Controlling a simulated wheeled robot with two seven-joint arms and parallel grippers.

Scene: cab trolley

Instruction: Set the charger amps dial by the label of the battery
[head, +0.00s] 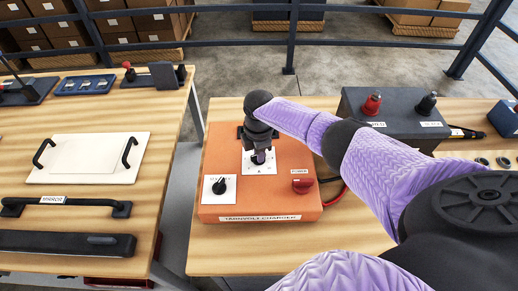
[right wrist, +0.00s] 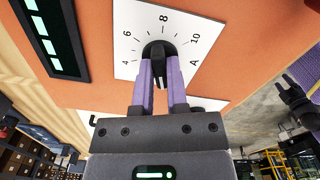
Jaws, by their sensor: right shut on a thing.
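The orange charger (head: 215,155) stands on the right bench. Its amps dial (right wrist: 157,50) is a black knob on a white plate marked 4, 6, 8, 10 and A. My right gripper (head: 260,155) reaches down from above, its purple fingers (right wrist: 160,75) shut on either side of the knob. The pointer is mostly between the fingers, so its exact setting is unclear; the 8 is above it. A dark battery (head: 358,102) with red and black terminals stands behind the charger at right; its labels are unreadable. My left gripper (right wrist: 292,97) seems to show dark at the right edge, jaws unclear.
The charger also carries another black dial (head: 219,186), a red switch (head: 302,185) and a green-barred display (right wrist: 55,35). The left bench holds a white handled panel (head: 95,160) and a black bar handle (head: 65,208). A gap separates the benches.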

